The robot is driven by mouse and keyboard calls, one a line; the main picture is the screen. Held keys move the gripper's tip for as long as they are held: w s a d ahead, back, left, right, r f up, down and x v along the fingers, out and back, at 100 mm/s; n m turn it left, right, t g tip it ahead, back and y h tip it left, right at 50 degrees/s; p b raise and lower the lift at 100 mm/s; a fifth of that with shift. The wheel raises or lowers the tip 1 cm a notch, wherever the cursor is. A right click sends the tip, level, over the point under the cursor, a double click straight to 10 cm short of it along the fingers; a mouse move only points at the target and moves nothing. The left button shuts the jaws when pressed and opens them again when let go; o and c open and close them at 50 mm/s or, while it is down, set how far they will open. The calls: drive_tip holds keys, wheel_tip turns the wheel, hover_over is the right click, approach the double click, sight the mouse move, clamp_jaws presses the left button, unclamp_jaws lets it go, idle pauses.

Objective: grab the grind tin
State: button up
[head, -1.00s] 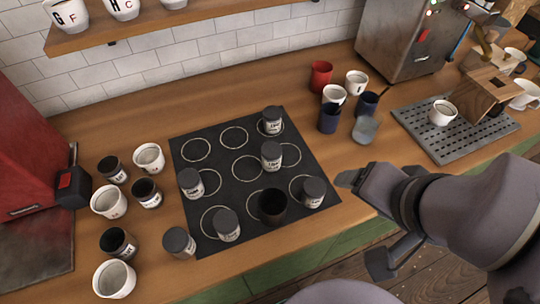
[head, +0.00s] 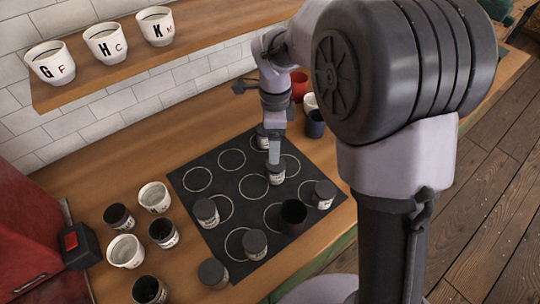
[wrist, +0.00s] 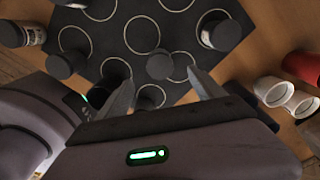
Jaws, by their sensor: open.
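Several small tins with dark lids and pale labels stand on and beside a black mat (head: 190,182) with pale rings. The labels are too small to read, so I cannot tell which is the grind tin. My gripper (head: 274,155) is over the mat, just above one tin (head: 275,174) near the middle right. In the wrist view the open fingers (wrist: 162,88) point toward that tin's dark lid (wrist: 160,66), with nothing held between them. Another tin (head: 262,139) stands behind it, partly hidden by my gripper. More tins stand at the left (head: 206,211) and front right (head: 324,194).
A dark cup (head: 293,216) stands on the mat's front part. White cups (head: 155,196) and dark ones (head: 162,233) crowd the counter at left. A red cup (head: 299,84) and a navy cup (head: 315,124) stand behind at right. A shelf (head: 95,82) holds lettered cups.

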sight(276, 168)
wheel_tip(276, 168, down, 7)
drive_tip(key=shift+r+b, duration=0.1)
drive_tip(key=shift+b, duration=0.9)
drive_tip(key=f+b, duration=0.1)
drive_tip(key=f, duration=0.1)
drive_tip(key=f+b, duration=0.1)
drive_tip(key=f, duration=0.2)
drive_tip(key=shift+d+f+b, duration=0.3)
drive_tip(key=shift+f+b, duration=0.1)
drive_tip(key=shift+r, duration=0.1)
drive_tip(key=c, duration=1.5)
drive_tip(key=shift+r, duration=0.1)
